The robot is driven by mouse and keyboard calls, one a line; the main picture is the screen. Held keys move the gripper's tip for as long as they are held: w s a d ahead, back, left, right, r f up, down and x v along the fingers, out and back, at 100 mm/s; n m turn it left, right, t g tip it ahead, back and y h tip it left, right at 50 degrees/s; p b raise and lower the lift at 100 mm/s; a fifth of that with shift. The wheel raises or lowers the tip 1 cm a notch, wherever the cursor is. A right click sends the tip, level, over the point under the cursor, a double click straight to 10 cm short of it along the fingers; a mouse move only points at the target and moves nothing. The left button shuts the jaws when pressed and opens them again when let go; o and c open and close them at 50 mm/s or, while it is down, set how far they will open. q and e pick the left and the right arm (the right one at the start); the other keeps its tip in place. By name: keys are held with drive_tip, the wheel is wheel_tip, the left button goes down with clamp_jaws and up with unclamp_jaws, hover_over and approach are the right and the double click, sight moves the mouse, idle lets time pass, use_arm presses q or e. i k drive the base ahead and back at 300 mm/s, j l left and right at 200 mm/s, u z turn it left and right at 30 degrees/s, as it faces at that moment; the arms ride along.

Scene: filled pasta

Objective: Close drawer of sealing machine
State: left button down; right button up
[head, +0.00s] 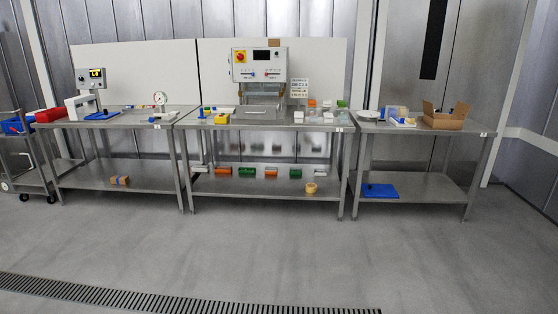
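The sealing machine (260,66) stands on the middle steel table, against a white back panel. Its white control box has a dark display, a red button on a yellow plate and small knobs. Below the box is a clear, glassy section. A flat grey metal drawer (261,113) appears to extend forward from under it over the tabletop. The exact drawer opening is too small to tell. Neither of my grippers is in view.
The middle table (275,125) holds small containers and a sign; its lower shelf holds coloured bins. A left table (110,122) has a scale-like device. A right table (420,130) has an open cardboard box (445,116). A cart stands far left. The floor (270,240) in front is clear, with a drain grate.

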sight(243, 112)
drive_tip(key=i, duration=2.4)
